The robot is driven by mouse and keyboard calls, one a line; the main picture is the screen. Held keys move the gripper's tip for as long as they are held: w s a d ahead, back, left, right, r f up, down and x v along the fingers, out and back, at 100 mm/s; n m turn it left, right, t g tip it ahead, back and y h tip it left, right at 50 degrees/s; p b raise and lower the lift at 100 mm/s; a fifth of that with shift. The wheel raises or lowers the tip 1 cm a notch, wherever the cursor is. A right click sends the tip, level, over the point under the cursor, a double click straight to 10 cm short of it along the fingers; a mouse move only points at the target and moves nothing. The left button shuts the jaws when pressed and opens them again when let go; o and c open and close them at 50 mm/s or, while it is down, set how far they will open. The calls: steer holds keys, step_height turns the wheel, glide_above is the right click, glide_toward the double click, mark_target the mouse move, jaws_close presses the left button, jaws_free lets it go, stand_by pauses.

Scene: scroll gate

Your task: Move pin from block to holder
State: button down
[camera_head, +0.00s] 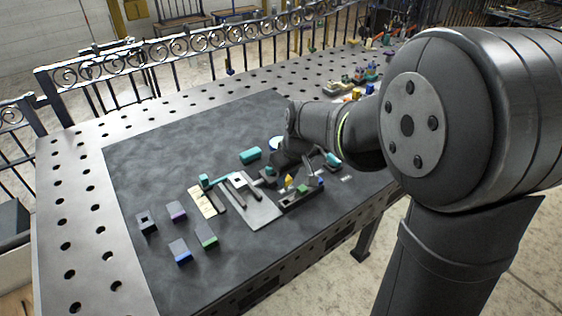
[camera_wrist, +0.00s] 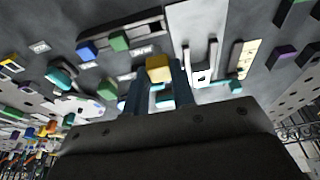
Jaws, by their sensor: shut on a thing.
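My gripper (camera_wrist: 159,82) is shut on a yellow piece (camera_wrist: 159,68), which shows between its fingertips in the wrist view; I take it as the pin. In the head view the yellow piece (camera_head: 289,180) is beside a long dark rail (camera_head: 297,200), and my wrist hides most of the fingers. The rail carries a green block (camera_head: 302,189) and a blue block (camera_head: 320,181). In the wrist view the green block (camera_wrist: 118,40) and blue block (camera_wrist: 87,50) are left of the gripper. I cannot tell which part is the holder.
A light grey plate (camera_head: 262,213) with dark bars lies left of the rail. A cream strip (camera_head: 202,202) and several small dark blocks with coloured tops lie farther left. A teal cylinder (camera_head: 250,155) lies behind.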

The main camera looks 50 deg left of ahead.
steer(key=shift+f, duration=2.05)
steer(key=shift+f, duration=1.85)
stand_by(0.4)
steer(key=c, duration=0.7)
jaws_free()
steer(key=shift+o, duration=0.2)
steer(key=shift+r, duration=0.1)
steer(key=shift+r, duration=3.45)
steer(key=shift+f, duration=3.3)
